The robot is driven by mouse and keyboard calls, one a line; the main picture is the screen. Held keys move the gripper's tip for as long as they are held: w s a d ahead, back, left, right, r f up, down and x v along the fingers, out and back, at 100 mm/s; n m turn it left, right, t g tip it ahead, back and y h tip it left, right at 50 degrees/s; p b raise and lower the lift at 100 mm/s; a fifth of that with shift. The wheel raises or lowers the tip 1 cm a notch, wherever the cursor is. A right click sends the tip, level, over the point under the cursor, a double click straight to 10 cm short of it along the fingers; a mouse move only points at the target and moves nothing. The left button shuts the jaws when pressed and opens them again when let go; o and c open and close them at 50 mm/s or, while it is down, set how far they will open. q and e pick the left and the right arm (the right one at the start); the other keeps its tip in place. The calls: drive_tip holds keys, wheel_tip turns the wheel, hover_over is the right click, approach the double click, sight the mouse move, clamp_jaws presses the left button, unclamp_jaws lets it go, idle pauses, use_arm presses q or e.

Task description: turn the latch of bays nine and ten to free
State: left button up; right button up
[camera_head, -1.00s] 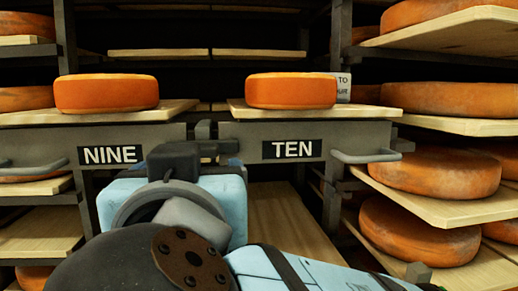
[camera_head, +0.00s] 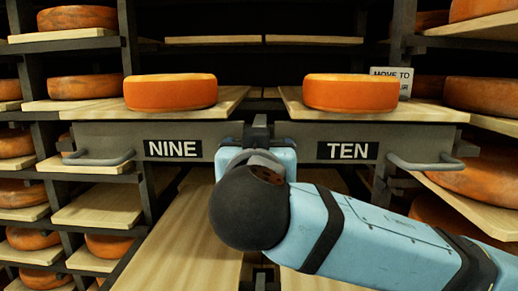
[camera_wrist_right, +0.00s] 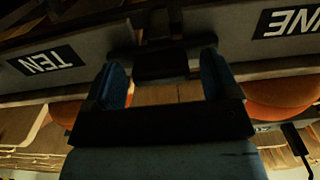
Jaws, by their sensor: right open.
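Bay nine, labelled NINE (camera_head: 173,149), and bay ten, labelled TEN (camera_head: 347,151), sit side by side with grey fronts. The dark latch (camera_head: 260,130) stands in the gap between them, its lower part hidden by my right arm. In the right wrist view, which is upside down, a dark block (camera_wrist_right: 160,62), seemingly the latch, lies ahead of the fingers. My right gripper (camera_wrist_right: 161,72) is open, with its fingers either side of that block's lower edge. I cannot tell whether they touch it. My left gripper is not in view.
Orange cheese wheels lie on the boards of bay nine (camera_head: 171,93) and bay ten (camera_head: 350,93). Pull handles stick out at the left (camera_head: 98,158) and right (camera_head: 425,163). A sign (camera_head: 391,79) stands behind the right cheese. Cheese-laden racks flank both sides.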

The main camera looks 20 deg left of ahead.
drive_tip(key=c, duration=0.9)
drive_tip(key=shift+f+n+b, duration=0.35)
drive_tip(key=shift+n+b, duration=0.05)
drive_tip(key=shift+b, duration=0.7)
drive_tip(key=n+b, duration=0.1)
drive_tip(key=b, duration=0.2)
drive_tip(key=shift+a+n+b, duration=0.1)
drive_tip(key=shift+n+b, duration=0.2)
drive_tip(key=shift+n, duration=0.1)
drive_tip(key=shift+c, duration=0.2)
drive_tip(key=shift+n+b, duration=0.3)
drive_tip(key=shift+n, duration=0.2)
drive_tip(key=shift+r+n, duration=0.25)
drive_tip(key=shift+n, duration=0.65)
drive_tip(key=n, duration=0.2)
drive_tip(key=shift+n, duration=0.4)
drive_tip(key=n, duration=0.5)
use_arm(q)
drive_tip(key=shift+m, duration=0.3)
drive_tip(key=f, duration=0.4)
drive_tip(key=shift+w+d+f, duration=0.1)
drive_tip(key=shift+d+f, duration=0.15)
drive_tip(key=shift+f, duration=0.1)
use_arm(e)
drive_tip(key=n, duration=0.4)
drive_tip(key=shift+n, duration=0.3)
